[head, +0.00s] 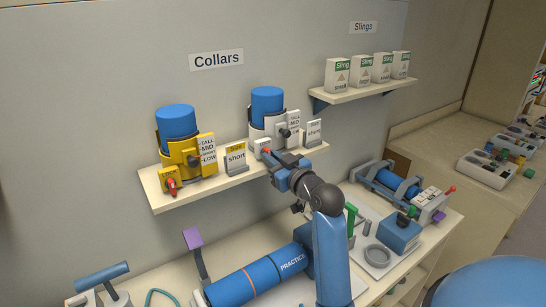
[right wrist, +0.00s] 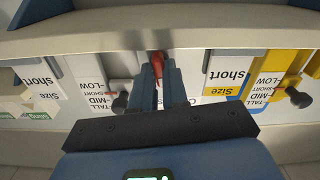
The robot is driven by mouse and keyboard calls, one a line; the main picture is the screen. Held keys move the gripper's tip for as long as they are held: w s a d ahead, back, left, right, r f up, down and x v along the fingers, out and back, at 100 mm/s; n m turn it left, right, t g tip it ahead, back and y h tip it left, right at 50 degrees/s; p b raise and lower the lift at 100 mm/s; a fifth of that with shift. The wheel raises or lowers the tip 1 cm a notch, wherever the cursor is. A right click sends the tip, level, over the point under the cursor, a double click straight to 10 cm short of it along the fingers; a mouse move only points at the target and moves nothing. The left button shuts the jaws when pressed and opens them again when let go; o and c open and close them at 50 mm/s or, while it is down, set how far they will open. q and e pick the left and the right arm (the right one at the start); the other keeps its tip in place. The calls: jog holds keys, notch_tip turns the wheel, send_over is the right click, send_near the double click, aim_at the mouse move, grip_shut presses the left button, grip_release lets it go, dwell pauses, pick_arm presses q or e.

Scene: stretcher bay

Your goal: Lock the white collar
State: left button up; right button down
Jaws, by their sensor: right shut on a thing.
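The white collar (head: 256,127) stands upright on the wall shelf around a blue cylinder (head: 267,100). Its TALL-MID-SHORT-LOW scale plate (head: 293,125) and black knob (head: 285,133) face me; the knob also shows in the right wrist view (right wrist: 121,103). My right gripper (head: 270,158) is at the collar's front, low on its left side. In the right wrist view my right gripper (right wrist: 160,82) is shut on the red lever (right wrist: 157,64), its fingers on either side. The fingers hide much of the lever, so its exact angle is unclear. My left gripper is out of view.
The yellow collar (head: 192,153) stands left on the same shelf (head: 205,187), its red lever (head: 171,184) hanging down. Two "short" size cards (head: 235,158) (head: 313,132) stand beside the collars. Below, a bench holds a blue practice cylinder (head: 255,278) and other devices.

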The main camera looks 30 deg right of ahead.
jog(key=shift+m, duration=0.8)
jog(key=shift+f, duration=0.1)
jog(key=c, duration=1.4)
grip_release()
jog(key=s+b, duration=0.1)
jog(key=s, duration=0.2)
jog(key=s+b, duration=0.1)
jog(key=s, duration=0.3)
jog(key=s+d+b, duration=0.1)
jog(key=s, duration=0.2)
jog(key=shift+s, duration=0.35)
